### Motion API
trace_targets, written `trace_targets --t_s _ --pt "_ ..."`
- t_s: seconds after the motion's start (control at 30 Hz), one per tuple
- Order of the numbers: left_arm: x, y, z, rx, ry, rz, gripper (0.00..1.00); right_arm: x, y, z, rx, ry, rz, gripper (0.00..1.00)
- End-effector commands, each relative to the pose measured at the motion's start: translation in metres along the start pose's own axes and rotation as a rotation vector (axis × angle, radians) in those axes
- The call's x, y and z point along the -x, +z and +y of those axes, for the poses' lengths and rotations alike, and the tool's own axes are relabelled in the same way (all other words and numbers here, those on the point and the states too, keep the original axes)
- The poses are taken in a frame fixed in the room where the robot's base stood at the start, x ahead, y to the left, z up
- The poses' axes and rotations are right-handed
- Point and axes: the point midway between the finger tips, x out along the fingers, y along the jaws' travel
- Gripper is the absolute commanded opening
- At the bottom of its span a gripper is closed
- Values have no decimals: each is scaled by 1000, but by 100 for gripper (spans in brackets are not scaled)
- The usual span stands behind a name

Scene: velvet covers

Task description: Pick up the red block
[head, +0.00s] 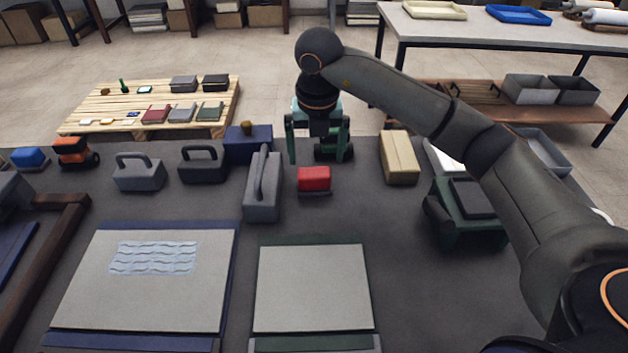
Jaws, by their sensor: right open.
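A small red block (314,179) rests on a low dark base on the dark grey table, near the middle of the view. My right gripper (318,158) hangs from the arm that comes in from the right. Its green fingers point down, just behind and above the red block. It is open, with a wide gap between the fingers, and I see nothing held in it. The red block's top and front face are visible. My left gripper is not in view.
A grey handled block (263,190) stands close left of the red block. Two flat grey panels, the left (140,300) and the right (312,290), lie in front.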

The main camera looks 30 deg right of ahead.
Motion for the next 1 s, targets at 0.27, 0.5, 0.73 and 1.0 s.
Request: trace_targets --t_s 0.27,0.5,0.73,1.0 --pt "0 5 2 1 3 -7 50 -26 0 0 1 -1 2 100" --pt "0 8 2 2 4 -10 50 -62 0 3 0 1 3 100" --pt "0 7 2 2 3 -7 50 -72 0 3 2 2 -1 100" --pt "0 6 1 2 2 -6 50 -72 0 3 2 1 0 84"
